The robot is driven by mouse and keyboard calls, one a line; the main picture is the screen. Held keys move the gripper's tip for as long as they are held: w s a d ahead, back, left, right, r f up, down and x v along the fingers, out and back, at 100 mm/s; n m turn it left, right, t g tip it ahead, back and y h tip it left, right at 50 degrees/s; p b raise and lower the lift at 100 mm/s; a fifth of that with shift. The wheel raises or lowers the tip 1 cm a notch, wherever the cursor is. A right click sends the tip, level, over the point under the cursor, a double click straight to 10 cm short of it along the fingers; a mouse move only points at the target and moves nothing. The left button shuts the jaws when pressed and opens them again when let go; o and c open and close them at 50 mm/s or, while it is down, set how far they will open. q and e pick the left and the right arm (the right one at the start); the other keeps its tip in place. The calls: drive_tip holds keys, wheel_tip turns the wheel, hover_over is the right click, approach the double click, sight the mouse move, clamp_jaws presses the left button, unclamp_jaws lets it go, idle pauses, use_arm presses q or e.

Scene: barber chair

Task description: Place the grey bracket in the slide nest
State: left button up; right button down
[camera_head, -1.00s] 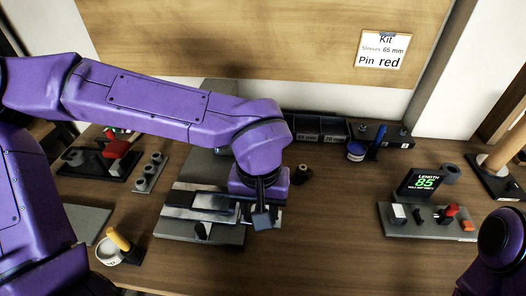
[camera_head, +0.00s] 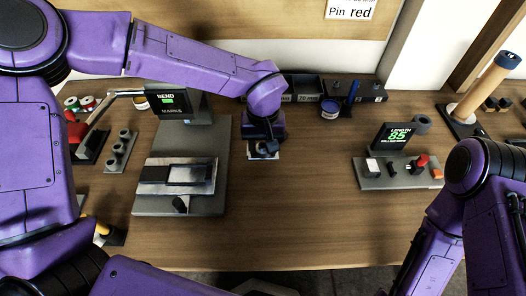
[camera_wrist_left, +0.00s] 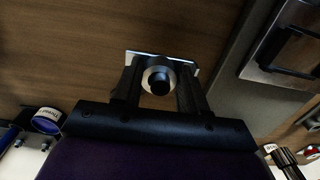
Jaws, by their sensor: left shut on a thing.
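My left gripper (camera_head: 263,150) is over the bare table, just right of the bending fixture. In the left wrist view its fingers (camera_wrist_left: 158,90) are shut on a grey piece with a round hollow boss (camera_wrist_left: 157,72), which I take for the grey bracket. A pale flat plate (camera_wrist_left: 187,70) shows beside the boss. In the head view the gripper mostly hides the piece. The slide nest (camera_head: 180,176) looks like the dark-framed recess in the metal slide on the fixture, left of the gripper. It also shows at the upper right in the wrist view (camera_wrist_left: 296,52). My right gripper is out of view.
The fixture's grey base (camera_head: 222,135) carries a BEND screen (camera_head: 168,102). Dark bins (camera_head: 305,88) and a blue-banded cup (camera_head: 330,108) stand behind. A length gauge reading 85 (camera_head: 396,137) is at right. The table's front middle is clear.

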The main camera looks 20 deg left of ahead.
sight(264, 152)
use_arm(q)
drive_tip(key=f, duration=0.2)
drive_tip(key=w+f, duration=0.1)
drive_tip(key=shift+d+f, duration=0.1)
drive_tip(key=shift+f, duration=0.5)
drive_tip(key=shift+f, duration=0.15)
drive_tip(key=o, duration=1.1)
